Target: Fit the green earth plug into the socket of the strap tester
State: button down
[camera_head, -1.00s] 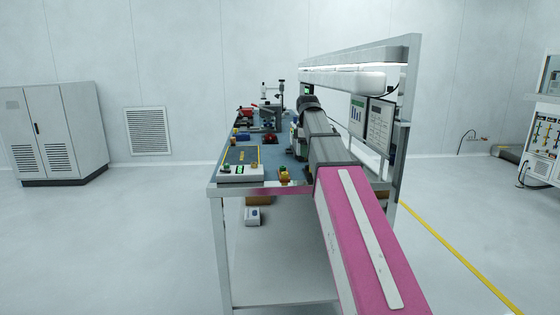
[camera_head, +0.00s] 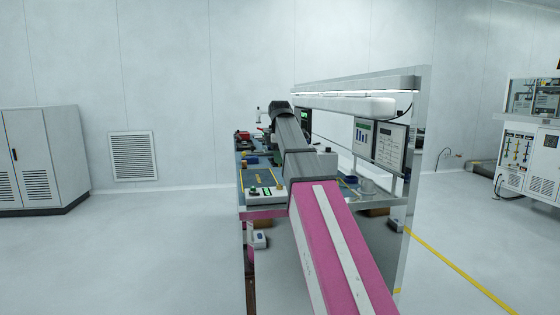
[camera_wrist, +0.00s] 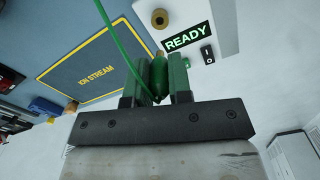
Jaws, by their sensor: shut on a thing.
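In the wrist view my gripper (camera_wrist: 159,72) is shut on the green earth plug (camera_wrist: 158,75), which sits between its two dark fingers. A thin green cord (camera_wrist: 117,42) loops from the plug towards the upper left. The strap tester (camera_wrist: 198,14) is a white box with a lit READY display, a black switch and a round brass-coloured socket (camera_wrist: 160,18). The socket lies above the plug in the picture, and the plug's tip appears apart from it. In the head view the strap tester (camera_head: 266,194) stands at the bench's near edge. My arm hides the gripper and plug there.
A blue mat (camera_wrist: 88,62) with a yellow border and ION STREAM lettering lies left of the tester. A blue item (camera_wrist: 45,106) is at its edge. Wall-side screens (camera_head: 378,142) and a shelf line the bench's right side. The floor left of the bench is clear.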

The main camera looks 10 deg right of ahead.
jog(key=shift+f, duration=0.15)
send_over(280, 189)
jog(key=w, duration=0.1)
jog(key=shift+w+d+f, duration=0.1)
jog(key=shift+w+f, duration=0.05)
jog(key=shift+f, duration=2.65)
jog(key=shift+f, duration=1.3)
jog(key=c, duration=1)
grip_release()
jog(key=shift+o, duration=0.2)
jog(key=shift+r, duration=0.1)
notch_tip(280, 189, up, 10)
jog(key=shift+f, duration=0.2)
jog(key=shift+r, duration=0.5)
